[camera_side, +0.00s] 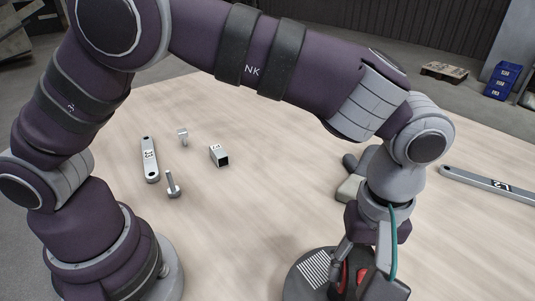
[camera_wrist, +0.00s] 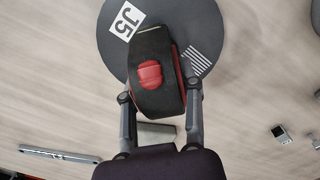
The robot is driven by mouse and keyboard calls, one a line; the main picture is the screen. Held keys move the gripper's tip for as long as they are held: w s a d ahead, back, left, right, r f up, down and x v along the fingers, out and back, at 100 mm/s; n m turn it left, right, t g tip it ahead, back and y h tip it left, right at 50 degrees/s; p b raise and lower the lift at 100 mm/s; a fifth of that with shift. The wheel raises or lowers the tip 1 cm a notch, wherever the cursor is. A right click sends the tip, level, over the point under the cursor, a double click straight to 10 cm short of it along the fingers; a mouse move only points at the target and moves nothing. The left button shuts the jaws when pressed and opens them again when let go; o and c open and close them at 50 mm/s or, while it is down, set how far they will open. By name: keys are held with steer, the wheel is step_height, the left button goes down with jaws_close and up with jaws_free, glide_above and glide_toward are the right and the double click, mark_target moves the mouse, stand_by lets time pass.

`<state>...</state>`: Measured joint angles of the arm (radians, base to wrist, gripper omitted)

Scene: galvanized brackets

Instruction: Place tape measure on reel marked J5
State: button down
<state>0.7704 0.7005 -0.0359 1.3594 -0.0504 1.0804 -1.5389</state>
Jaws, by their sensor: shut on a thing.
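The tape measure (camera_wrist: 152,75) is black and red. My gripper (camera_wrist: 157,95) is shut on it, with one finger on each side. In the wrist view it overlaps the near part of the reel (camera_wrist: 183,17), a dark grey disc with a white J5 label and a striped patch. The side view shows the reel (camera_side: 296,282) at the bottom edge, partly cut off. There my gripper (camera_side: 358,268) is over its right part, with red of the tape measure (camera_side: 339,276) between the fingers. I cannot tell whether the tape measure touches the reel.
A flat bar (camera_side: 149,160), a bolt (camera_side: 173,186), a small bracket (camera_side: 183,136) and a square tube (camera_side: 219,156) lie left on the table. Grey pieces (camera_side: 350,188) lie behind my gripper. A long bar (camera_side: 490,183) lies right. The middle table is clear.

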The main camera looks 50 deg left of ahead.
mark_target(362, 255)
steer(key=shift+f, duration=0.15)
steer(key=c, duration=0.7)
jaws_free()
steer(key=shift+c, duration=0.2)
step_height(362, 255, up, 12)
steer(key=shift+r, duration=0.1)
steer(key=shift+w+a+r, duration=0.1)
steer(key=shift+a+r, duration=0.1)
steer(key=s+a+r+m+t, duration=0.2)
steer(key=a+m+t, duration=0.3)
steer(key=a, duration=1.3)
steer(key=s+a+f+m, duration=0.4)
steer(key=shift+t, duration=0.3)
